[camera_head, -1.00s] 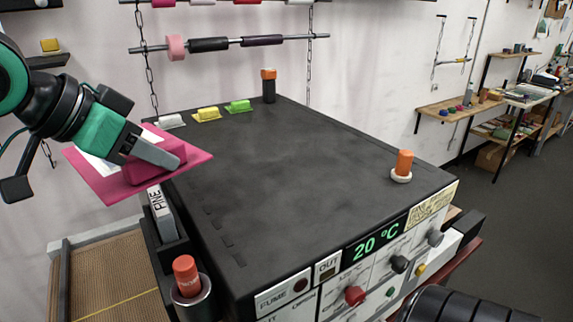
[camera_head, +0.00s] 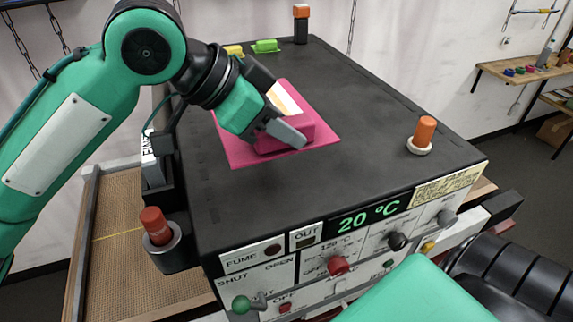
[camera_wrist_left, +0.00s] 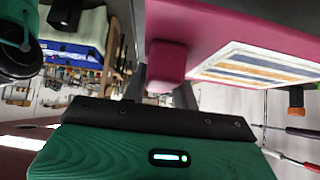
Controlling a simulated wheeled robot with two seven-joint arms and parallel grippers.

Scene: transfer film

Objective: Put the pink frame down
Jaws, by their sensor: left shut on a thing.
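The pink frame (camera_head: 240,152) is a flat pink plate with a raised pink block and a pale panel. In the head view it is over the left part of the dark machine top (camera_head: 350,185); I cannot tell whether it touches the surface. My left gripper (camera_head: 290,137) is shut on its raised block. In the left wrist view the frame (camera_wrist_left: 235,25) fills the top, with a striped panel inside, and the left gripper's fingers (camera_wrist_left: 165,92) are at its pink block. My right gripper is not in view; part of my right arm shows at the lower right.
An orange-topped knob (camera_head: 425,132) stands on the right of the top, another post (camera_head: 301,22) at the back. A green piece (camera_head: 266,46) and a yellow piece (camera_head: 233,50) lie at the far edge. A red-capped item (camera_head: 156,226) sits in a holder at left. The top's middle is clear.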

